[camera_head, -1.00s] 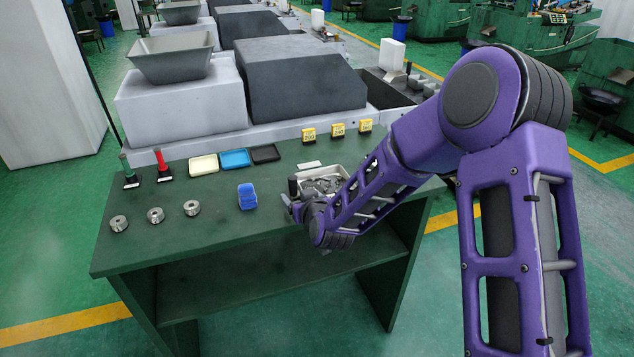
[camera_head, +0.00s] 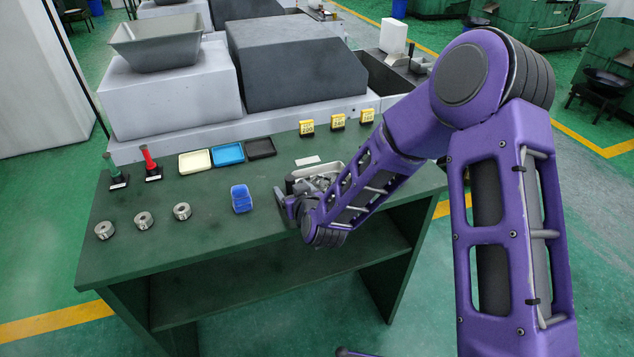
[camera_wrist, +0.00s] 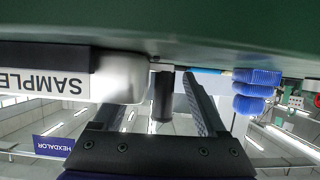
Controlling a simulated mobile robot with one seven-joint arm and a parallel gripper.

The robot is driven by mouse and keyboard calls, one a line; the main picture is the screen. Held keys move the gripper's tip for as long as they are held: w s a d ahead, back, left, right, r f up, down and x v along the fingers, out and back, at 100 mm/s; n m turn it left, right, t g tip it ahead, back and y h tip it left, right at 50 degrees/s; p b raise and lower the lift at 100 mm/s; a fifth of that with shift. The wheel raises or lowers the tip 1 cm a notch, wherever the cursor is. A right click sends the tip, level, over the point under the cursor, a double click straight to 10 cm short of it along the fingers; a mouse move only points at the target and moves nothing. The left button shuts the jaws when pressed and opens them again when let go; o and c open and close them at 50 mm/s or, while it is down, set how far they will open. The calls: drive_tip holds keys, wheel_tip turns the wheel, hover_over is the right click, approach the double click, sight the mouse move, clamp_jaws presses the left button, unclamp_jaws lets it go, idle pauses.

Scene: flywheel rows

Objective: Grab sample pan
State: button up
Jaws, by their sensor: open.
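The sample pan (camera_head: 291,179) is a pale metal tray with grey parts in it, on the green bench, partly hidden behind my arm. In the wrist view, which is upside down, its pale rounded corner (camera_wrist: 122,80) and its "SAMPLE" label (camera_wrist: 45,84) show at left. The wrist view shows my gripper (camera_wrist: 160,100) open, one finger overlapping the pan's corner. A dark upright cylinder (camera_wrist: 162,95) shows between the fingers; I cannot tell whether they touch it.
A blue ribbed block (camera_head: 241,199) stands left of my gripper. Several metal rings (camera_head: 143,220), two stamp-like tools (camera_head: 151,165) and small trays (camera_head: 228,153) lie farther left. Yellow number blocks (camera_head: 337,122) stand behind. The bench front (camera_head: 220,240) is clear.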

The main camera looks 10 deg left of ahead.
clamp_jaws()
idle(0.3)
drive_tip(key=shift+r, duration=0.1)
idle(1.0)
